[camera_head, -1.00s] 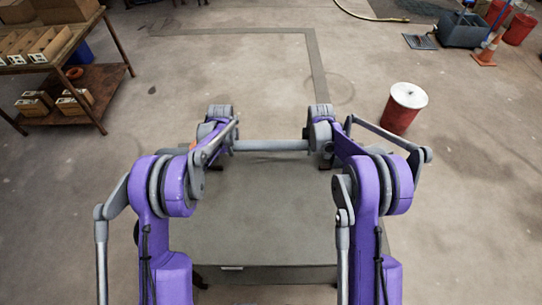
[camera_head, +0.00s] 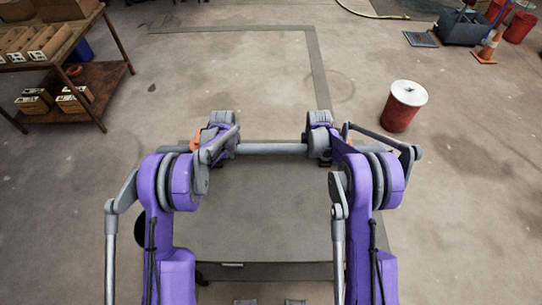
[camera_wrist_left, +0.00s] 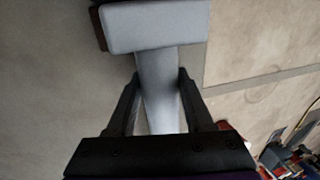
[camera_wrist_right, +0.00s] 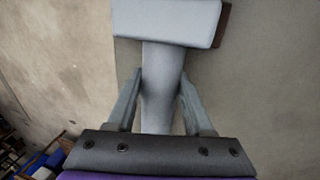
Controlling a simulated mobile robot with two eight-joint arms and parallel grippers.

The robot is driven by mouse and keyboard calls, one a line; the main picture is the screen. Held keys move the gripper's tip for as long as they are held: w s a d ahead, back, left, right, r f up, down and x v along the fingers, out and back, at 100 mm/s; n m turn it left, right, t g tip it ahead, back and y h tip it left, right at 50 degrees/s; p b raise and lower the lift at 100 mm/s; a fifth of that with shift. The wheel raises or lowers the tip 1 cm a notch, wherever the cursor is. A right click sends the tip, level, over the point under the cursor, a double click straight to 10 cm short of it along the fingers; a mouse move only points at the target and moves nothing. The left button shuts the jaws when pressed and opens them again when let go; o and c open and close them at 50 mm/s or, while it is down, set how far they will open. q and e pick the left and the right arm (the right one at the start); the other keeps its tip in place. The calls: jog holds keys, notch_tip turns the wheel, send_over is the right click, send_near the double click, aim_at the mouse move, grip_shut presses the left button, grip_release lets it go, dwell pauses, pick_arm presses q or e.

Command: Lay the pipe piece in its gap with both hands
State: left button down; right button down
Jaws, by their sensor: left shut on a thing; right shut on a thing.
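The pipe piece (camera_head: 270,148) is a grey bar lying level across the head view between my two arms. It also shows in the left wrist view (camera_wrist_left: 160,95) and in the right wrist view (camera_wrist_right: 161,95), with a wide, blocky grey end beyond the fingers in each. My left gripper (camera_wrist_left: 157,80) is shut on one end part of the pipe piece. My right gripper (camera_wrist_right: 160,80) is shut on the other end part. In the head view my wrists mostly hide the fingers and the pipe's ends. I cannot pick out the gap.
A flat grey surface (camera_head: 265,215) lies below and nearer than the pipe piece. A red drum with a white lid (camera_head: 405,100) stands to the right. A workbench with boxes (camera_head: 65,50) stands at the left back. The floor ahead is clear.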

pick_arm(q)
jog(key=shift+f, duration=0.3)
pick_arm(e)
jog(key=shift+f, duration=0.3)
pick_arm(q)
jog(key=shift+c, duration=1.4)
grip_release()
pick_arm(e)
jog(key=shift+c, duration=1.4)
grip_release()
pick_arm(q)
jog(key=shift+r, duration=0.1)
pick_arm(e)
jog(key=shift+r, duration=0.25)
pick_arm(q)
jog(key=v, duration=1.2)
pick_arm(e)
jog(key=v, duration=1.1)
jog(key=shift+r, duration=0.35)
jog(key=shift+s, duration=0.15)
